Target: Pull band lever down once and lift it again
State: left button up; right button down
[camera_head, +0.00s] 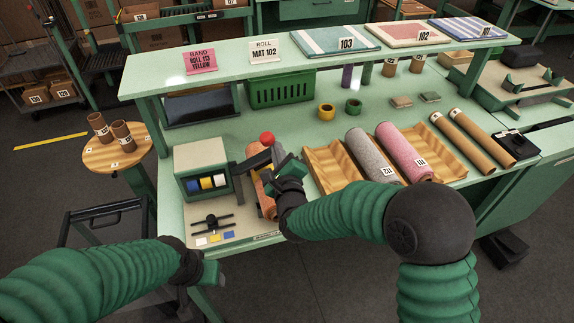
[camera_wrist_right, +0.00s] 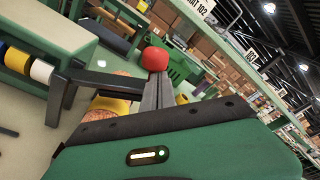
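The band lever's red knob (camera_head: 267,139) stands beside the small band box (camera_head: 203,166), which holds blue, white and yellow rolls. A dark bar (camera_head: 250,163) runs from the box toward the knob. My right gripper (camera_head: 277,158) is right at the lever. In the right wrist view its grey fingers (camera_wrist_right: 158,92) lie close together, with the red knob (camera_wrist_right: 155,59) at or just beyond their tips. I cannot tell whether they touch the lever. My left gripper (camera_head: 212,272) is low, in front of the bench's front edge, away from the lever; its finger opening is unclear.
An orange-brown roll (camera_head: 262,190) lies under the lever, partly hidden by my right gripper. A wooden tray (camera_head: 325,168) with grey and pink rolls is to the right. A green basket (camera_head: 281,91) stands behind. A small black fixture (camera_head: 211,222) sits at the front left.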

jog(key=s+a+r+n+b, duration=0.1)
jog(key=a+r+n+b, duration=0.1)
jog(key=a+r+n, duration=0.1)
jog(key=s+a+r+n+t+b, duration=0.1)
jog(key=s+a+r+n, duration=0.1)
jog(key=a+n, duration=0.3)
jog(key=a+r, duration=0.1)
jog(key=a, duration=0.2)
jog(key=shift+s+b, duration=0.3)
jog(key=shift+b, duration=0.1)
dwell(0.3)
